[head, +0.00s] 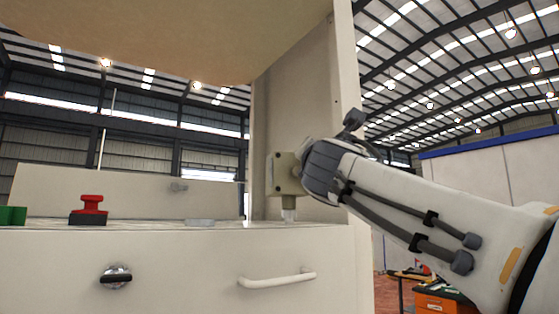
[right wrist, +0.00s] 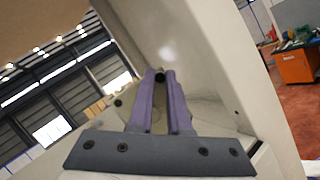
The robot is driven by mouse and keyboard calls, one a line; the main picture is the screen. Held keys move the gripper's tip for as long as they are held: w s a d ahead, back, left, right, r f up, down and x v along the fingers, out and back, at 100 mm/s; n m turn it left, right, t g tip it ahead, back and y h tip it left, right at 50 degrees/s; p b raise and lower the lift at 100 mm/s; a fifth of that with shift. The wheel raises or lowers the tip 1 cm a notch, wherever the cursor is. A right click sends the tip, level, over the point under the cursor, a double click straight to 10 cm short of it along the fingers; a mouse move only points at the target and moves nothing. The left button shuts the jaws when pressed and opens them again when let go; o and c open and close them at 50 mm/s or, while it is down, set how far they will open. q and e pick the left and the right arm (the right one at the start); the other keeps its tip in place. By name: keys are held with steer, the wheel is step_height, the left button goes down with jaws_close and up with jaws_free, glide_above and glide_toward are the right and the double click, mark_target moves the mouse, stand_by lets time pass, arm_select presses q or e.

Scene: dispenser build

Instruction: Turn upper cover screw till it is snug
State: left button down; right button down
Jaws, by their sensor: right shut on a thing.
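A small beige box-shaped dispenser unit (head: 284,174) stands against the upright panel in the head view, with a pale nozzle (head: 289,214) under it. Small dark dots show on its face; I cannot tell which is the upper cover screw. My right wrist reaches in from the right and meets the unit's right side, hiding the fingertips in the head view. In the right wrist view the purple fingers of my right gripper (right wrist: 160,78) are close together, shut on a small dark round thing (right wrist: 160,76) at their tips, likely the screw. My left gripper is not in view.
The upright panel (head: 330,110) rises behind the unit. The worktop holds a red knob-like part (head: 91,204), a green part (head: 13,215) and a flat grey piece (head: 200,222). A drawer handle (head: 277,280) sticks out below. An orange cabinet (head: 443,302) stands at right.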

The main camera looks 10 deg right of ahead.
steer(key=shift+r+m+g+y+p, duration=0.1)
steer(key=shift+m+g+p, duration=0.9)
steer(key=shift+m, duration=2.05)
steer(key=shift+r+m+g+y+p, duration=0.15)
steer(key=shift+m+g+p, duration=0.8)
steer(key=shift+m, duration=2.15)
steer(key=shift+r+m+g+y+p, duration=0.1)
steer(key=shift+m+g+p, duration=0.45)
steer(key=shift+m+g, duration=1.7)
steer(key=shift+m+t, duration=0.8)
steer(key=shift+m, duration=0.2)
steer(key=c, duration=0.9)
jaws_free()
steer(key=shift+o, duration=0.2)
steer(key=v, duration=1)
steer(key=shift+s, duration=0.3)
